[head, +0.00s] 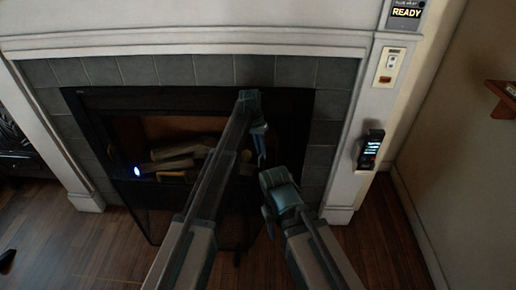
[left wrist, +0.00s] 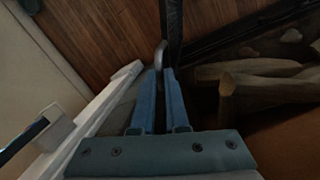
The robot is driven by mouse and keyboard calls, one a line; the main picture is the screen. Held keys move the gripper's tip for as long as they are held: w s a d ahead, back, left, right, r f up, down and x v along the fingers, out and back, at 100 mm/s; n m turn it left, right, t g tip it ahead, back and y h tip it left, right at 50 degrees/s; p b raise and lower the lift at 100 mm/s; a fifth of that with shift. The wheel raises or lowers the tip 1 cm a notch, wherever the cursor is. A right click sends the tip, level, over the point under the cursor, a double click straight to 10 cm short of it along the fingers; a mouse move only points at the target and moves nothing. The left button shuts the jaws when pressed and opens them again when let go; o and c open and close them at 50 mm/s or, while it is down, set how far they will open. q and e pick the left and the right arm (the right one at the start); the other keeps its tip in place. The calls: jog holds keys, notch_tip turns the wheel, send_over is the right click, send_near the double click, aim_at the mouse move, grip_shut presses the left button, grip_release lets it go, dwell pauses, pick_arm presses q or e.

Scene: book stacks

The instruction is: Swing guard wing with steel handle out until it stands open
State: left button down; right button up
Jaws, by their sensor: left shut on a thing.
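My left gripper (head: 262,158) reaches down in front of the fireplace. In the left wrist view its two blue fingers (left wrist: 160,72) are shut on the curved steel handle (left wrist: 160,50). The handle sits beside a dark upright edge of the guard wing (left wrist: 173,25), seen nearly edge-on with floor on both sides. In the head view my left arm hides much of this wing, so its exact angle is unclear. My right gripper (head: 269,212) hangs near the right side of the fireplace; its fingers are too dark to judge.
Logs (head: 180,157) lie in the firebox behind a dark guard frame. The white right pillar (head: 347,180) carries a small dark device (head: 371,150). Wooden floor (head: 375,235) is clear at the right.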

pick_arm(q)
jog(key=shift+s, duration=0.1)
dwell(0.3)
jog(key=c, duration=0.9)
grip_release()
jog(key=shift+r, duration=0.1)
jog(key=r+p, duration=0.4)
jog(key=w+a+r+p, duration=0.1)
jog(key=r+p, duration=0.4)
jog(key=a+r+p, duration=0.1)
jog(key=r+p, duration=0.3)
jog(key=shift+w+a+r, duration=0.15)
jog(key=shift+a, duration=0.05)
jog(key=shift+p, duration=0.3)
jog(key=s+a+r+y+p, duration=0.1)
jog(key=s+r+p, duration=0.2)
jog(key=s, duration=0.9)
jog(key=s+a+r+n+y+p, duration=0.1)
jog(key=s+r+p, duration=0.2)
jog(key=s, duration=0.9)
jog(key=s+a+r+y+p, duration=0.1)
jog(key=s+a+r+p, duration=0.1)
jog(key=s, duration=1)
jog(key=shift+s+r+t+p, duration=0.3)
jog(key=shift+r+t+p, duration=0.15)
jog(key=shift+p, duration=0.1)
